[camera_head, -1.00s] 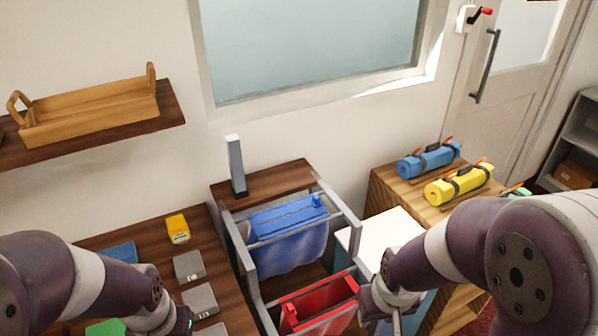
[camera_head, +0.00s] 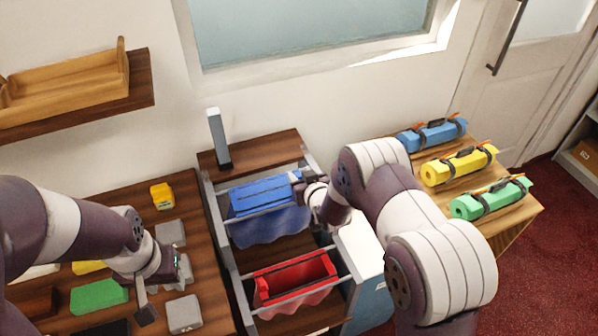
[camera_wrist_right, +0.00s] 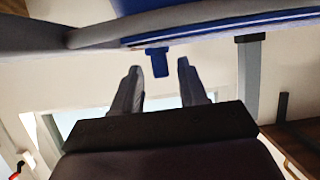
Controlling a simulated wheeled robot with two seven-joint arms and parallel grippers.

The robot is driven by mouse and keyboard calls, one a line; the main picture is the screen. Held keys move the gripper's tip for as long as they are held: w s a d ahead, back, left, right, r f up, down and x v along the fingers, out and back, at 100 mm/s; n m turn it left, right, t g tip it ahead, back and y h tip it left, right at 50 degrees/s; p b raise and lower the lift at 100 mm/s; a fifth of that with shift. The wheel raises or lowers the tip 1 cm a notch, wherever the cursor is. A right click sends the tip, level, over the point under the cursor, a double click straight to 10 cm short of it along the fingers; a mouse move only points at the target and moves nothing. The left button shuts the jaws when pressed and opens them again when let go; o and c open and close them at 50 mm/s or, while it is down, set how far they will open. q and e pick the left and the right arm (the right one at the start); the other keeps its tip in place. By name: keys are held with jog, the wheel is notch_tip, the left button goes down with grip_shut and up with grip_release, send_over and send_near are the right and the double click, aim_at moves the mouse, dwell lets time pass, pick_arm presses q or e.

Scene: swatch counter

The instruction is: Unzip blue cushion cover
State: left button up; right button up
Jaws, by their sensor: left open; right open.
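The blue cushion cover (camera_head: 268,222) hangs in the back part of a grey-railed rack, its blue upper band lying along the rail. My right gripper (camera_head: 298,182) is at the right end of that band. In the right wrist view, a small blue tab (camera_wrist_right: 159,62) hangs below the cover's blue edge (camera_wrist_right: 225,30). The tab sits between the tips of my open right fingers, with gaps on both sides. My left gripper (camera_head: 165,289) is open and empty above the wooden counter at left.
A red cover (camera_head: 295,282) hangs in the front of the rack (camera_head: 222,250). Blocks, including a green one (camera_head: 98,297), lie on the left counter. A grey post (camera_head: 218,140) stands behind the rack. Rolled bundles, including a yellow one (camera_head: 459,166), sit at right.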

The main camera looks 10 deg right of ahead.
jog(key=shift+w+a+f, duration=0.15)
jog(key=shift+w+a, duration=0.15)
jog(key=shift+w, duration=0.3)
pick_arm(q)
jog(key=shift+s+a+r, duration=0.15)
pick_arm(e)
jog(key=shift+w+f, duration=0.1)
grip_shut()
